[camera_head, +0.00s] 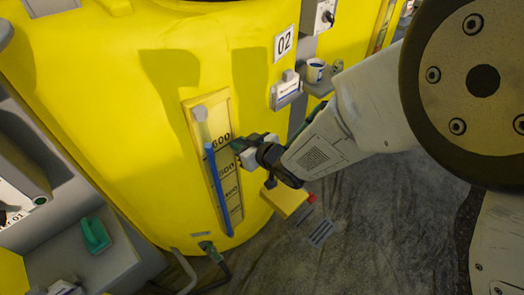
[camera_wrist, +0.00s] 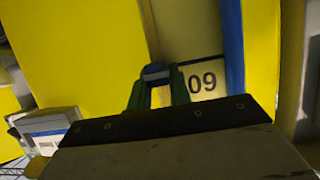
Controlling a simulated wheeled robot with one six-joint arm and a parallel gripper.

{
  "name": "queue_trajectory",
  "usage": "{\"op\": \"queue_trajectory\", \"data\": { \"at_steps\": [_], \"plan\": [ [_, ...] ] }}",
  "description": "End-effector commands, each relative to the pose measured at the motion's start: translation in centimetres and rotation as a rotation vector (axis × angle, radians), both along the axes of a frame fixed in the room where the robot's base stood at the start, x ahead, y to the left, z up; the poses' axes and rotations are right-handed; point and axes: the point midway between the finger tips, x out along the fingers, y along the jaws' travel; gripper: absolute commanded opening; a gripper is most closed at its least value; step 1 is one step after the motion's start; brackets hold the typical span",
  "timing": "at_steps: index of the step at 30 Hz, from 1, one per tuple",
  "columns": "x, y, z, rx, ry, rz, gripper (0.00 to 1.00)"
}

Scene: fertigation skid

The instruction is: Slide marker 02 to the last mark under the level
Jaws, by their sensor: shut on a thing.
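The yellow tank (camera_head: 130,120) with the 02 plate (camera_head: 285,43) carries an upright scale board (camera_head: 234,185) with printed numbers; 600 is near its top. A sight tube on it shows a blue column (camera_head: 218,185) with a pale upper part (camera_head: 201,120); the blue top lies close to the 600 line. My gripper (camera_head: 238,146) is at the board's right edge beside 600. In the wrist view its green fingers (camera_wrist: 158,88) are shut on a small grey-blue piece, seemingly the marker (camera_wrist: 156,72). The marker is mostly hidden in the head view. The number shows upside down in the wrist view.
A grey box (camera_head: 286,90) is fixed to the tank right of the board, with a mug (camera_head: 315,70) on a shelf behind. A yellow block (camera_head: 285,201) is below my gripper. A valve and hose (camera_head: 210,250) are under the board.

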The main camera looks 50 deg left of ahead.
Motion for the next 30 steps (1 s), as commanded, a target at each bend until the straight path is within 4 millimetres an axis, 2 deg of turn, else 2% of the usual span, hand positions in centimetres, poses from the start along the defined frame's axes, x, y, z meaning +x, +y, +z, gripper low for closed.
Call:
{"op": "queue_trajectory", "data": {
  "at_steps": [1,3,12,13,15,25,30],
  "plan": [
    [-0.7,0.3,0.2,0.002,-0.002,0.014,0.00],
    [-0.9,0.4,0.4,0.003,-0.001,0.016,0.00],
    [-0.8,0.5,0.7,0.009,-0.001,0.016,0.00],
    [-0.8,0.5,0.7,0.009,-0.003,0.015,0.25],
    [-0.7,0.5,0.7,0.009,-0.002,0.014,0.42],
    [-0.1,-0.2,0.7,0.005,-0.001,0.004,0.42],
    [0.1,-2.4,1.6,0.006,-0.001,0.002,0.42]
  ]
}}
